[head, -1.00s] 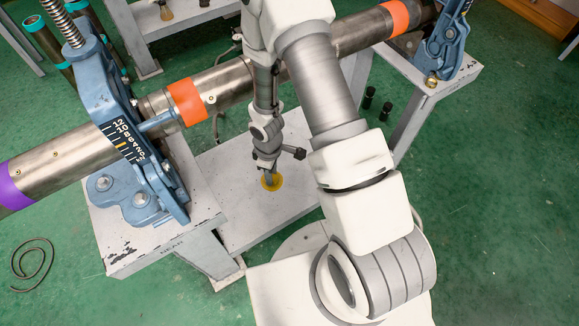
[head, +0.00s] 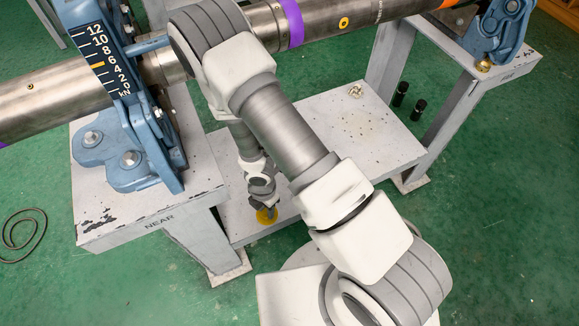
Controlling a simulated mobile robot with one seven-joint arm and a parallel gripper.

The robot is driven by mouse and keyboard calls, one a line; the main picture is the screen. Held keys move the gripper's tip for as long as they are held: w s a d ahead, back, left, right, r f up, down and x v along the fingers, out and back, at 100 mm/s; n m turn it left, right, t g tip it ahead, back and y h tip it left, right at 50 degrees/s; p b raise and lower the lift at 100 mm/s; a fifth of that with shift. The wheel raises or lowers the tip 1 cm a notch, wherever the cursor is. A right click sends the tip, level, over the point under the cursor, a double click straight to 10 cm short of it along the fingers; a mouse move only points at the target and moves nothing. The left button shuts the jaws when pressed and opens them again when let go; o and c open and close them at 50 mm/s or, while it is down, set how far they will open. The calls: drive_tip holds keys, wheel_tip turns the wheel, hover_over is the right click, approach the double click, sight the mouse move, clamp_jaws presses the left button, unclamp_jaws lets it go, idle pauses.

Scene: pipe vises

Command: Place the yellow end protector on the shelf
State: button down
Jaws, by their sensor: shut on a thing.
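The yellow end protector (head: 266,218) is a small round yellow piece, seen low in the head view beneath my fingertips. My gripper (head: 266,209) points down and is shut on it. The shelf (head: 330,135) is the low pale board between the two vise stands. The protector appears over the shelf's near left part, close to its front edge. I cannot tell whether it touches the board or hangs just above it. My arm covers part of the shelf and the gripper's upper side.
The blue near vise (head: 125,150) stands on the left stand (head: 160,205), holding a steel pipe (head: 60,98) above the shelf's far side. A second blue vise (head: 500,30) is at upper right. A small pale object (head: 355,91) lies on the shelf's far part. The shelf's right part looks clear.

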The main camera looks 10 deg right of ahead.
drive_tip(key=shift+w+d+f+b, duration=0.15)
drive_tip(key=shift+w+f+b, duration=0.4)
drive_tip(key=shift+w+f, duration=1.2)
drive_tip(key=shift+w+d+f+b, duration=0.15)
drive_tip(key=shift+w+f+b, duration=0.4)
drive_tip(key=shift+w+f, duration=1.2)
drive_tip(key=shift+w+d+f+b, duration=0.15)
drive_tip(key=shift+w+f+b, duration=0.4)
drive_tip(key=shift+w+f, duration=1.2)
drive_tip(key=shift+w, duration=0.1)
drive_tip(key=c, duration=0.6)
unclamp_jaws()
drive_tip(key=shift+f, duration=0.1)
wheel_tip(320, 180, up, 13)
drive_tip(key=p, duration=0.4)
drive_tip(key=shift+w+f, duration=0.1)
drive_tip(key=shift+f, duration=0.1)
